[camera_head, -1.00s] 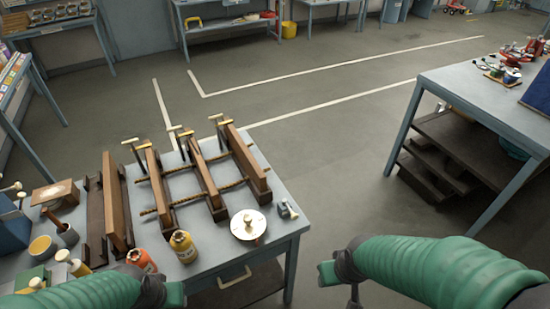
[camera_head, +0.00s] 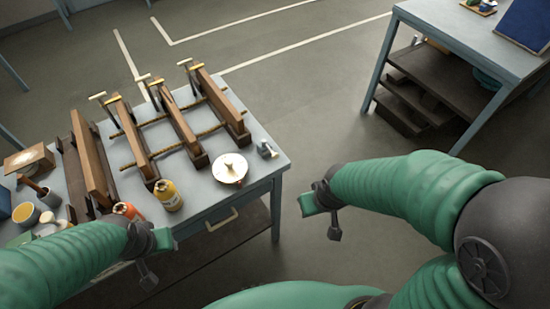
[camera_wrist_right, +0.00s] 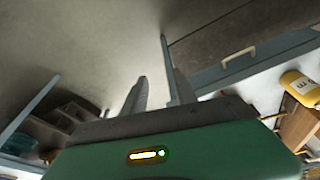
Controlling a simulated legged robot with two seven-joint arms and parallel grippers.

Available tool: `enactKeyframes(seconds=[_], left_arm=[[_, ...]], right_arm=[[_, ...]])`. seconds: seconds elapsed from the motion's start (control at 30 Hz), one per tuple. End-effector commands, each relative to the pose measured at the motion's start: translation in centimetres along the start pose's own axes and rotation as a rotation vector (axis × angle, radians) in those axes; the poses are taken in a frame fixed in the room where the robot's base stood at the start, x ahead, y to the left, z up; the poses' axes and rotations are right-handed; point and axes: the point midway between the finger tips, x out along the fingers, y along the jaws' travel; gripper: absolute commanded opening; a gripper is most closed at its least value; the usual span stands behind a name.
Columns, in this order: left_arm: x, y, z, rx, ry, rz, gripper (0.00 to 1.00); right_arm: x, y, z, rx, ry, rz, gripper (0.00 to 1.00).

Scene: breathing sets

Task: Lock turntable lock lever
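A round pale disc (camera_head: 229,170) with a small brass-coloured centre piece, which looks like the turntable, lies near the right front corner of the workbench. A small grey metal fitting (camera_head: 267,150) stands just right of it; whether this is the lock lever I cannot tell. My right gripper (camera_head: 335,234) hangs right of the bench, clear of both. In the right wrist view its two fingers (camera_wrist_right: 158,92) are apart with nothing between them. My left gripper (camera_head: 149,283) is in front of the bench's near edge, touching no object I can see; its fingers are too small to judge.
The workbench (camera_head: 255,190) carries wooden beams with clamps (camera_head: 185,125), a yellow bottle (camera_head: 168,196) and an orange bottle (camera_head: 124,210) near its front edge. A drawer handle (camera_head: 221,220) juts from the front. Another table (camera_head: 440,40) stands right; floor between is clear.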

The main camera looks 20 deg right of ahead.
Motion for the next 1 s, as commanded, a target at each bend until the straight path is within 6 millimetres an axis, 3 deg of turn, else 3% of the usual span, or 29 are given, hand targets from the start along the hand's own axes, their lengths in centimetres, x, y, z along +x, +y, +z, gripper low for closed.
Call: enactKeyframes(seconds=[0.03, 0.23, 0.4, 0.5, 0.67, 0.8, 1.0], left_arm=[[0.2, 0.0, 0.0, 0.000, 0.000, 0.000, 0.36], [0.9, 0.0, 0.2, 0.000, 0.000, 0.000, 0.36], [1.6, 0.0, 0.4, 0.000, 0.000, 0.000, 0.36], [2.0, 0.0, 0.5, 0.000, 0.000, 0.000, 0.36], [2.7, 0.0, 0.6, 0.000, 0.000, 0.000, 0.36], [3.1, 0.0, 0.7, 0.000, 0.000, 0.000, 0.36], [3.3, 0.0, 0.8, 0.000, 0.000, 0.000, 0.36]], right_arm=[[0.8, -0.4, -0.4, -0.022, 0.017, -0.005, 0.26], [6.0, -3.4, -4.8, -0.233, 0.237, -0.005, 0.00], [9.7, -5.6, -8.3, -0.461, 0.485, 0.089, 0.00], [10.8, -6.5, -9.5, -0.599, 0.623, 0.188, 0.00], [11.1, -7.6, -10.0, -0.831, 0.826, 0.404, 0.00], [10.0, -8.4, -9.3, -1.014, 0.969, 0.607, 0.00], [8.2, -9.4, -8.3, -1.147, 1.075, 0.778, 0.00]])
